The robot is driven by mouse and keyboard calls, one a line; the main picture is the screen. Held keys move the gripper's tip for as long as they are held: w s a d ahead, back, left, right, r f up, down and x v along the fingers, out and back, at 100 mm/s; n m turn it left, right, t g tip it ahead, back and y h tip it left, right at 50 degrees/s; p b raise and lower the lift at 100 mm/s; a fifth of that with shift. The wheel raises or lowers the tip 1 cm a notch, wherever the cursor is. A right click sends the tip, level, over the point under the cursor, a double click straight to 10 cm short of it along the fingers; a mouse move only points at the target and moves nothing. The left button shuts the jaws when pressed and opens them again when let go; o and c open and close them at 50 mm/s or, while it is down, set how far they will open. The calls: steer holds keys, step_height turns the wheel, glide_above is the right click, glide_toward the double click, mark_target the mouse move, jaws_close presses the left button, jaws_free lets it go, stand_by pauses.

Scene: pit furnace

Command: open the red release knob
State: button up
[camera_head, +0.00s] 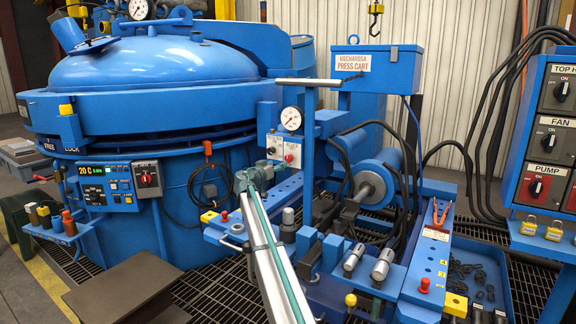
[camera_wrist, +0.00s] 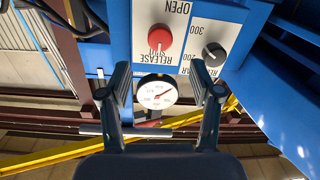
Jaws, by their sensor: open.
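The red release knob (camera_wrist: 160,38) is on a white panel in the wrist view, which appears upside down, with the words RELEASE and OPEN beside it. It also shows as a small red spot in the head view (camera_head: 289,158), on the press cart below the gauge. My gripper (camera_wrist: 160,82) is open and empty. Its two fingers point toward the panel, and the red knob appears between and beyond the fingertips, apart from both. In the head view my gripper (camera_head: 262,168) is just left of the panel and small, so its exact gap to the knob is hard to tell.
A dark knob (camera_wrist: 213,54) with a number scale is close to the red knob. A round gauge (camera_wrist: 156,91) shows between my fingers; a silver bar (camera_wrist: 136,131) crosses nearby. The blue furnace (camera_head: 160,75) stands left; the press cylinder (camera_head: 372,180) is on the right.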

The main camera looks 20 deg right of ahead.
mark_target(287, 159)
steer(key=b+x, duration=0.2)
steer(key=x, duration=0.8)
steer(key=shift+w+d+b, duration=0.1)
steer(key=shift+d+b, duration=0.05)
steer(key=shift+b, duration=0.15)
steer(key=c, duration=1.2)
